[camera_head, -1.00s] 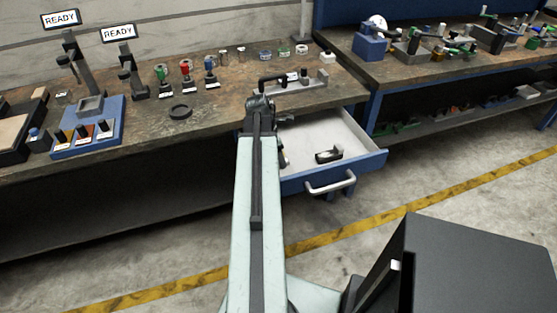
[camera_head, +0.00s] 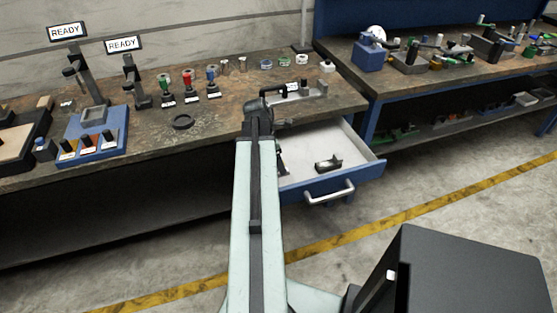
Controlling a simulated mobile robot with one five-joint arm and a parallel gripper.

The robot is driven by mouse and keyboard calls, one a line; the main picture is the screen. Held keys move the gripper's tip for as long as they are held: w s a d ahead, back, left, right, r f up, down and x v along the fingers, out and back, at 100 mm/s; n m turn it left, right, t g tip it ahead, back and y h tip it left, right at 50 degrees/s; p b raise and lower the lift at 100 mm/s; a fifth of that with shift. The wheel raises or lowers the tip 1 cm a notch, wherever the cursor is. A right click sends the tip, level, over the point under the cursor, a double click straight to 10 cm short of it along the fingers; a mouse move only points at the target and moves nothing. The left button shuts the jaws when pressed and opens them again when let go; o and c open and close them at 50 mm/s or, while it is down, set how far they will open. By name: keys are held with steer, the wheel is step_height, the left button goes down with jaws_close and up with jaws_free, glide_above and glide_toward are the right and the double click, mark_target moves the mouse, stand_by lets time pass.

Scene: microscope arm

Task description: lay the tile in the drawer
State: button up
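The blue drawer (camera_head: 330,180) stands pulled out below the bench, with a pale inside and a silver handle on its front. A small dark block-like object (camera_head: 328,164) lies on the drawer floor. I cannot tell whether it is the tile, and I see no other thing that is clearly the tile. My arm reaches up the middle of the view and covers the left part of the drawer. Its dark end (camera_head: 260,118) is by the bench's front edge, just left of the drawer. The fingers cannot be made out, nor whether they hold anything.
The workbench (camera_head: 215,118) carries a blue stand, two READY signs, a dark ring (camera_head: 182,122), coloured knobs and several small jars. A metal fixture (camera_head: 300,92) sits behind the drawer. A second bench (camera_head: 440,78) with parts stands right.

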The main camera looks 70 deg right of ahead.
steer(key=p+v, duration=0.7)
steer(key=v, duration=0.2)
steer(key=w+a+m+t, duration=0.2)
steer(key=w+a+m, duration=0.1)
steer(key=w+a, duration=1.9)
steer(key=w+a+m+y, duration=0.1)
steer(key=w+a, duration=0.4)
steer(key=a, duration=1.2)
steer(key=w+a+m+y, duration=0.1)
steer(key=w+a+m, duration=0.2)
steer(key=a, duration=1.3)
steer(key=w+f, duration=0.1)
steer(key=w, duration=0.1)
steer(key=shift+w+a+m, duration=0.3)
steer(key=shift+a+m, duration=0.05)
steer(key=shift+m, duration=0.05)
